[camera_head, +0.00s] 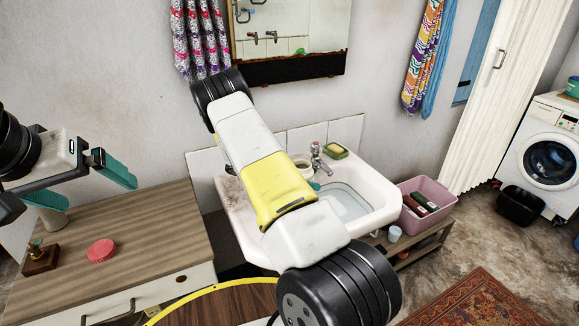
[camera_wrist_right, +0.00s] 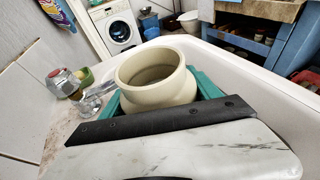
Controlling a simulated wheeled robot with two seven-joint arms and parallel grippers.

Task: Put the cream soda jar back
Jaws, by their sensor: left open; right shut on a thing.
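The cream jar (camera_head: 302,166) is a pale, round, open-topped pot. It is held upright by the washbasin's back left, beside the tap. The right wrist view shows its wide rim and body (camera_wrist_right: 157,82) between teal fingers. My right gripper (camera_wrist_right: 160,92) is shut on it; in the head view my arm hides most of this gripper. I cannot tell whether the jar's base touches the basin ledge. My left gripper (camera_head: 98,196) is open and empty above the wooden-topped cabinet (camera_head: 150,225).
A wooden-based item (camera_head: 40,258) and a pale cylinder (camera_head: 53,217) stand on the cabinet. The white washbasin (camera_head: 378,192) holds water. Its tap (camera_head: 318,155) and a soap dish (camera_head: 336,151) are at the back. A pink tub (camera_head: 428,190) sits to the right. The cabinet's middle is clear.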

